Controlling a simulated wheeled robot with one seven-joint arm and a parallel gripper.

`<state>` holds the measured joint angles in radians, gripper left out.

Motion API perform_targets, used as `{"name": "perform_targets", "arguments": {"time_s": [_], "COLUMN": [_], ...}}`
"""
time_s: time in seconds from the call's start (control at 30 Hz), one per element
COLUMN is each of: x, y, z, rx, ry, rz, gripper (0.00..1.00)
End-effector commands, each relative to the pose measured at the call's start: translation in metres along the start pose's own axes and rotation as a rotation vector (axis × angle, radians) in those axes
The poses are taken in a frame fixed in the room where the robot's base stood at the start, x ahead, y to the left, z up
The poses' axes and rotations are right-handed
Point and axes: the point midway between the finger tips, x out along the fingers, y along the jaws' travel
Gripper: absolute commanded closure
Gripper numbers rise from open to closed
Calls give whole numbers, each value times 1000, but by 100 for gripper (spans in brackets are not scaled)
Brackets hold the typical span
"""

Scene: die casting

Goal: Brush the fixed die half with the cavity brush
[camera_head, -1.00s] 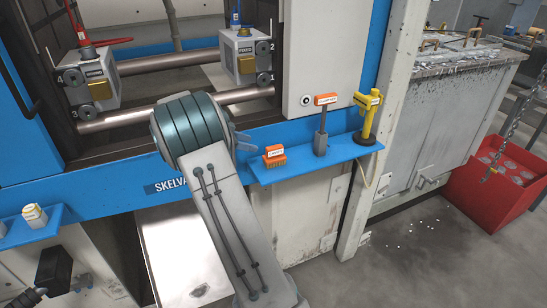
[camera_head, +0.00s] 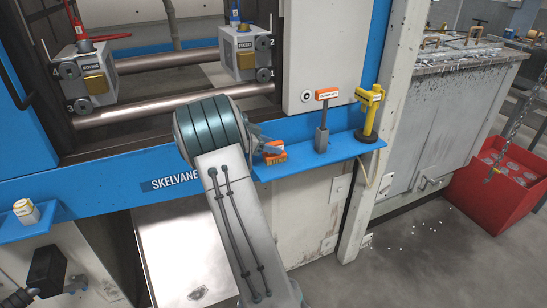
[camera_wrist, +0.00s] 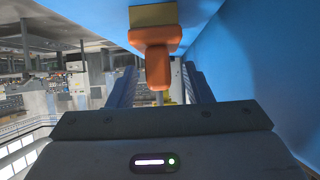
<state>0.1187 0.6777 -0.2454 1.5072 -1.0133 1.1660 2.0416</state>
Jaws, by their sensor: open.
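The cavity brush (camera_head: 276,157) is a small orange block with yellowish bristles, on the left end of the blue shelf. My gripper (camera_head: 262,144) is at it and partly covers it. In the wrist view the brush (camera_wrist: 154,38) shows its orange body and bristles, its orange lower part lying between the two dark fingers of my gripper (camera_wrist: 160,88). The fingers are open, with a gap on each side of the brush. The fixed die half (camera_head: 238,58) is a grey block marked FIXED with a brass-coloured front, inside the machine above the shelf.
The other die half (camera_head: 97,75) stands at the left behind steel tie bars (camera_head: 155,105). An orange-labelled tool (camera_head: 322,125) and a yellow tool (camera_head: 369,110) stand on the blue shelf (camera_head: 340,150) right of the brush. A red bin (camera_head: 480,200) is at the right.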

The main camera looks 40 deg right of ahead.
Motion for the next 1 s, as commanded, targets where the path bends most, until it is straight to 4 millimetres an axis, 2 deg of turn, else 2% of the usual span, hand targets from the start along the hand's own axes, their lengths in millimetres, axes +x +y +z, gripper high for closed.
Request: {"name": "perform_targets", "arguments": {"time_s": [0.13, 0.17, 0.3, 0.33, 0.57, 1.0], "x": [0, 0, 0, 0, -3, -21], "y": [0, 0, 0, 0, 0, 0], "z": [0, 0, 0, 0, -5, -35], "rx": [0, 0, 0, 0, 1, 2], "ry": [0, 0, 0, 0, 1, 1], "rz": [0, 0, 0, 0, -1, -1], "gripper": [55, 57, 96, 100, 100, 100]}}
